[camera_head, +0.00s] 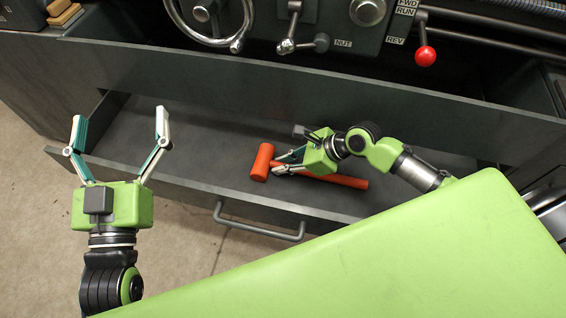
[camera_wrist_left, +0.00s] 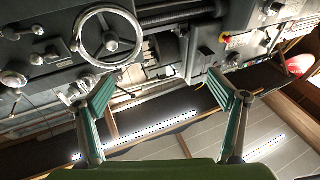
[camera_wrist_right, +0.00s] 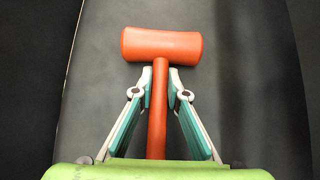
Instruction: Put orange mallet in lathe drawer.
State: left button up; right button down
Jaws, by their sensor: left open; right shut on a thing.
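The orange mallet (camera_head: 262,162) is over the open lathe drawer (camera_head: 200,150), its head to the left and its handle to the right. My right gripper (camera_head: 282,162) is shut on the mallet's handle just behind the head. In the right wrist view the mallet (camera_wrist_right: 162,45) shows with its handle between the fingers of the right gripper (camera_wrist_right: 160,85), above the dark drawer floor. Whether the mallet touches the floor I cannot tell. My left gripper (camera_head: 121,125) is open and empty at the drawer's left end; it also shows open in the left wrist view (camera_wrist_left: 168,95).
The drawer's front has a grey handle (camera_head: 258,222). Above it are the lathe's handwheel (camera_head: 208,15), levers and a red knob (camera_head: 426,56). Wooden blocks (camera_head: 65,12) lie at the top left. The drawer is otherwise bare.

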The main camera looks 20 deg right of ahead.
jog(key=shift+r, duration=0.15)
jog(key=c, duration=2)
grip_release()
